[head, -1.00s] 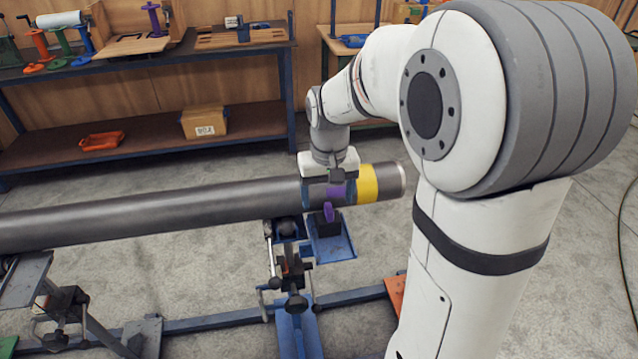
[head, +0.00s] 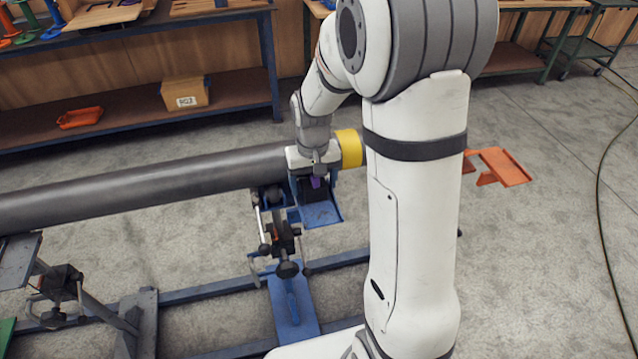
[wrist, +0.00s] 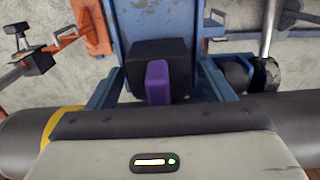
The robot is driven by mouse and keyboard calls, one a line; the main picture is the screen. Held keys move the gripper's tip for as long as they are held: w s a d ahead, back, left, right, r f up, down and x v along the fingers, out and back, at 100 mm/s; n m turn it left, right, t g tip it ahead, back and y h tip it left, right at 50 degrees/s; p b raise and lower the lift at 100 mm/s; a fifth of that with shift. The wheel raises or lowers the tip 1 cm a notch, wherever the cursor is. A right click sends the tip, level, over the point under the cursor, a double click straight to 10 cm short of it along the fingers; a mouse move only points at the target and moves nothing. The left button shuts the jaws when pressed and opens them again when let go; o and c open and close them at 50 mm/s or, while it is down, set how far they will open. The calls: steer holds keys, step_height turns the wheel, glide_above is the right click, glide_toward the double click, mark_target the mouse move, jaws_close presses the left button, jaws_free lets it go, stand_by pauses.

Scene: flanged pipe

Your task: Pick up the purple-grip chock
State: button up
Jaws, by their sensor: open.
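The chock is a black block (wrist: 178,50) with an upright purple grip (wrist: 158,82). It sits in a blue tray-like holder (head: 322,213) beside the pipe. In the wrist view my gripper (wrist: 158,88) is open, with one blue finger on each side of the purple grip.
A long grey pipe (head: 140,187) with a yellow band (head: 350,148) runs right beside my gripper. A blue floor frame (head: 293,305) with dark clamps stands in front. An orange bracket (head: 503,166) is at the right. A shelf (head: 130,112) with a box stands behind.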

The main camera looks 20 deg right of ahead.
mark_target(314, 189)
steer(key=shift+c, duration=0.5)
steer(key=c, duration=1.1)
steer(key=shift+r, duration=0.1)
steer(key=shift+s+r, duration=0.3)
steer(key=shift+r, duration=0.05)
steer(key=s+r+b, duration=0.1)
steer(key=s+r, duration=0.6)
steer(key=s, duration=0.6)
steer(key=w+f+p, duration=0.1)
steer(key=w, duration=0.2)
steer(key=w+f+p, duration=0.1)
steer(key=w+p, duration=0.1)
steer(key=w, duration=0.1)
steer(key=w+f+p, duration=0.1)
steer(key=w+p, duration=0.1)
steer(key=w, duration=0.1)
steer(key=shift+f, duration=0.4)
steer(key=shift+w+f+p, duration=0.35)
steer(key=shift+w+f, duration=0.2)
steer(key=shift+f, duration=0.05)
steer(key=shift+f+b, duration=0.85)
steer(key=shift+f, duration=0.35)
